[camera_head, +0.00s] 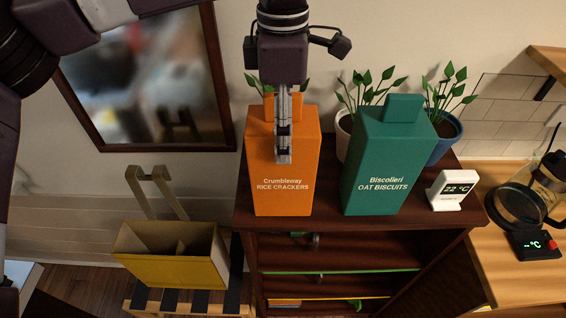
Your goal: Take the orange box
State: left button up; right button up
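The orange box (283,196), labelled "Crumbleway RICE CRACKERS", stands upright on top of the dark wooden shelf unit (330,205) in the head view. My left gripper (283,158) points down from the top of the picture, over the upper part of the box. Its fingers are seen nearly edge-on and cover part of the box's top and front face. I cannot tell whether they touch the box or how far apart they are. My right gripper is not in view.
A teal box (382,178) labelled "Biscolieri OAT BISCUITS" stands just right of the orange box. Two potted plants are behind, and a white thermometer (450,190) is at right. A yellow open-topped carrier (172,268) sits lower left. A coffee maker is far right.

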pick_arm(q)
jog(key=c, duration=1.5)
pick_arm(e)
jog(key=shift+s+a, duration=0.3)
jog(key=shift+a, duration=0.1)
pick_arm(q)
jog(key=shift+o, duration=0.2)
jog(key=shift+r, duration=0.1)
jog(key=shift+w+r, duration=0.1)
jog(key=shift+r, duration=0.35)
notch_tip(320, 180, up, 10)
jog(key=shift+d+r+b, duration=0.1)
jog(key=shift+b, duration=1.05)
notch_tip(320, 180, up, 9)
jog(key=p, duration=0.2)
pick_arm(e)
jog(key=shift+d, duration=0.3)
